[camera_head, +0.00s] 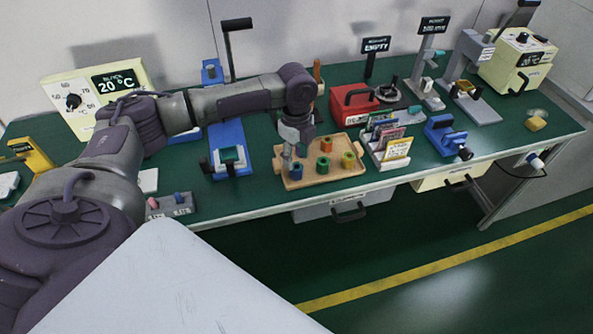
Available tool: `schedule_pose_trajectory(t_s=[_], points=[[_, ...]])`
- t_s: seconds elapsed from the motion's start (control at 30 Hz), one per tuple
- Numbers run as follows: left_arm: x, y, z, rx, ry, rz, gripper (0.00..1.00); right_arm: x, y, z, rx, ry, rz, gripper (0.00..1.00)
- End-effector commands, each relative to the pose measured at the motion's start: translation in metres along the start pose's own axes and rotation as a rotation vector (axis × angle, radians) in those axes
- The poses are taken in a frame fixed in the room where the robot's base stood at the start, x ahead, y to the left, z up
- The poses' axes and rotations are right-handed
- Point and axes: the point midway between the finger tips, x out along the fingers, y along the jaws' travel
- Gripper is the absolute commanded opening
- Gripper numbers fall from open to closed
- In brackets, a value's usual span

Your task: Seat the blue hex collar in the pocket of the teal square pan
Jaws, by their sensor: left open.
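A blue collar (296,172) stands at the left end of a wooden tray (318,181) on the green bench. My left gripper (291,156) points down just above or around the collar, and it is open. It partly covers the collar's upper part, so I cannot tell whether the fingers touch it. A small teal square piece (230,156), which looks like the pan, sits in the blue fixture (227,134) to the left of the tray. Its pocket is too small to make out. My right gripper is not in view.
The tray also holds a green collar (323,165), an orange one (326,145) and a yellow one (348,160). A card rack (394,155) stands right of the tray, a red case (353,104) behind it. A button box (171,207) is at the front edge.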

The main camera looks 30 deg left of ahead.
Motion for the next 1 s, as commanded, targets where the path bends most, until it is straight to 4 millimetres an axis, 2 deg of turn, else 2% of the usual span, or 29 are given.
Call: schedule_pose_trajectory(t_s=[0.23, 0.5, 0.8, 1.0], points=[[0.019, -0.001, -0.002, 0.001, -0.001, 0.000, 0.48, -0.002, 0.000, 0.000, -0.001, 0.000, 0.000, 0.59], [0.057, -0.003, -0.005, 0.000, -0.001, 0.000, 0.48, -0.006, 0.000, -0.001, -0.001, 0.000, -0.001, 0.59], [0.061, -0.003, -0.005, 0.001, -0.001, -0.002, 0.48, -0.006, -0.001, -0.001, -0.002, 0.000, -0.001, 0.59], [0.061, -0.003, -0.005, 0.001, -0.001, -0.002, 0.15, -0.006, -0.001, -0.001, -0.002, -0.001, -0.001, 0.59]])
